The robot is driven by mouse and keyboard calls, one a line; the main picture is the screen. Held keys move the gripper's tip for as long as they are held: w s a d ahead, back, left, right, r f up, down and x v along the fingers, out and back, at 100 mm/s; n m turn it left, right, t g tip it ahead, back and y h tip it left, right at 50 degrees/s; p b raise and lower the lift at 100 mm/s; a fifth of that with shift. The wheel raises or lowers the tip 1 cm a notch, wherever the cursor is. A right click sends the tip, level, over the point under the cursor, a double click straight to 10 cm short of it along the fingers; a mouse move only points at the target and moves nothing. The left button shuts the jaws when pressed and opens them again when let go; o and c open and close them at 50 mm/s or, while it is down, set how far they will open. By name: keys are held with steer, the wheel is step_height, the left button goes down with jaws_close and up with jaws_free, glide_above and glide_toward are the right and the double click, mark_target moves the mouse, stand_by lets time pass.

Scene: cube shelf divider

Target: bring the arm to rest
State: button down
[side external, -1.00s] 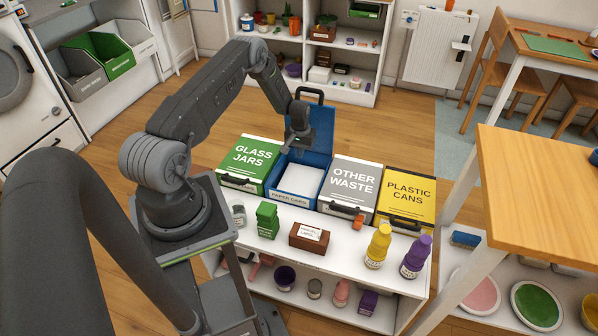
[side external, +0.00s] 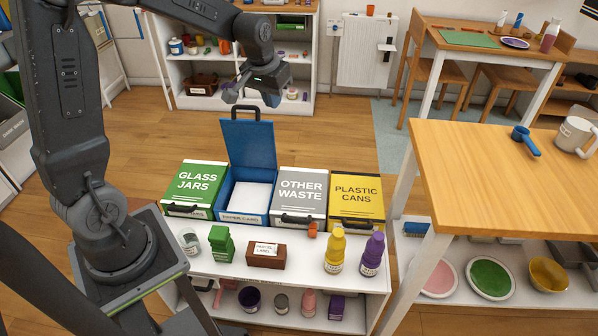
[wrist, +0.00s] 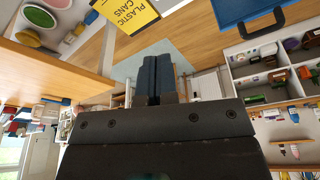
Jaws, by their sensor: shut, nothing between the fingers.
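My gripper (side external: 231,95) is raised in the air behind and above the blue paper bin, clear of everything. In the wrist view its two dark fingers (wrist: 156,76) are pressed together with nothing between them. The blue paper bin (side external: 243,216) stands with its lid (side external: 249,145) open and upright, and white paper shows inside. The glass jars bin (side external: 195,186), the other waste bin (side external: 299,196) and the plastic cans bin (side external: 356,200) are closed.
The white shelf unit's top (side external: 210,262) holds a glass jar, green carton, brown box, yellow bottle (side external: 335,250) and purple bottle (side external: 372,253) in front of the bins. A wooden table (side external: 480,170) stands at right. Open floor (side external: 330,130) lies behind the bins.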

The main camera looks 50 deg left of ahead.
steer(key=s+d+r+m+t, duration=0.1)
steer(key=s+d+r, duration=0.1)
steer(key=s+d, duration=0.2)
steer(key=s+d+r+m+t, duration=0.1)
steer(key=s+d+r, duration=0.2)
steer(key=s, duration=0.7)
steer(key=s+d+r+m+h, duration=0.1)
steer(key=s+d+r+m, duration=0.1)
steer(key=s+d, duration=0.5)
steer(key=shift+r+t, duration=0.35)
steer(key=shift+t, duration=0.05)
